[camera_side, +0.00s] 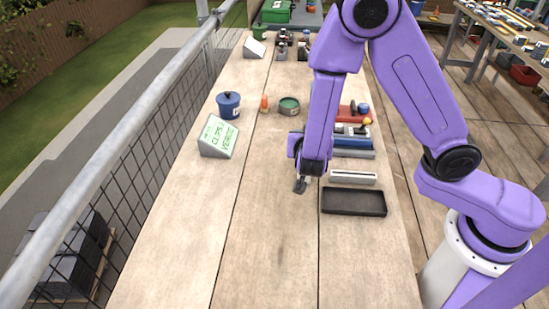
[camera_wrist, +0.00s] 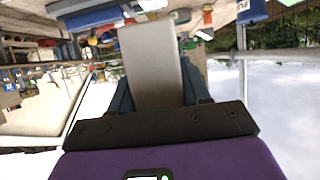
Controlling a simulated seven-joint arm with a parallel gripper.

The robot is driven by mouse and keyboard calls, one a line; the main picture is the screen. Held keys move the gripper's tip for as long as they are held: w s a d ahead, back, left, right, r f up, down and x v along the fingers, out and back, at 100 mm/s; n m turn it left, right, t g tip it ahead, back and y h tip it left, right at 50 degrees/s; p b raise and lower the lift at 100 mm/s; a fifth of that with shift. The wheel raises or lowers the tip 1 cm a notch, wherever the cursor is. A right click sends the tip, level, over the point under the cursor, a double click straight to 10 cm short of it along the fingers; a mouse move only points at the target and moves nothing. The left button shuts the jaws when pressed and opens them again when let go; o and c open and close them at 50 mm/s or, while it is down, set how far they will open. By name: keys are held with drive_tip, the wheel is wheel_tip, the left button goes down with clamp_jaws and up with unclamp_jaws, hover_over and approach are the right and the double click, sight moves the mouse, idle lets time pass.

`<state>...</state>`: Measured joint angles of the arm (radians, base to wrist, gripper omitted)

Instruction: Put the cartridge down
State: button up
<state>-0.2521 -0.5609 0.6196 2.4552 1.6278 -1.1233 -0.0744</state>
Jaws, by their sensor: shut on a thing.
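My gripper (camera_side: 303,181) is low over the middle plank of the wooden bench in the side view, left of the black tray. In the wrist view its dark fingers flank a plain grey, flat-faced block, which I take to be the cartridge (camera_wrist: 152,55); the gripper is shut on it. In the side view only a small dark grey piece shows at the fingertips. I cannot tell whether it touches the bench.
An empty black tray (camera_side: 353,201) and a pale slotted bar (camera_side: 353,177) lie to the right. A sign (camera_side: 218,136), a blue pot (camera_side: 228,105), an orange item (camera_side: 264,103) and a green-topped tin (camera_side: 289,105) stand farther back. The near bench is clear.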

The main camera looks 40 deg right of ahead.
drive_tip(key=w+f, duration=0.2)
drive_tip(key=w, duration=0.1)
drive_tip(key=w+a+f, duration=0.1)
drive_tip(key=w+f, duration=0.4)
drive_tip(key=w, duration=0.1)
drive_tip(key=shift+w+a+f, duration=0.2)
drive_tip(key=shift+w+a, duration=0.1)
drive_tip(key=shift+a, duration=0.05)
drive_tip(key=shift+w+a+f, duration=0.1)
drive_tip(key=shift+w+f, duration=0.45)
drive_tip(key=shift+f, duration=1.55)
drive_tip(key=shift+f, duration=0.1)
drive_tip(key=o, duration=1.1)
drive_tip(key=shift+c, duration=0.2)
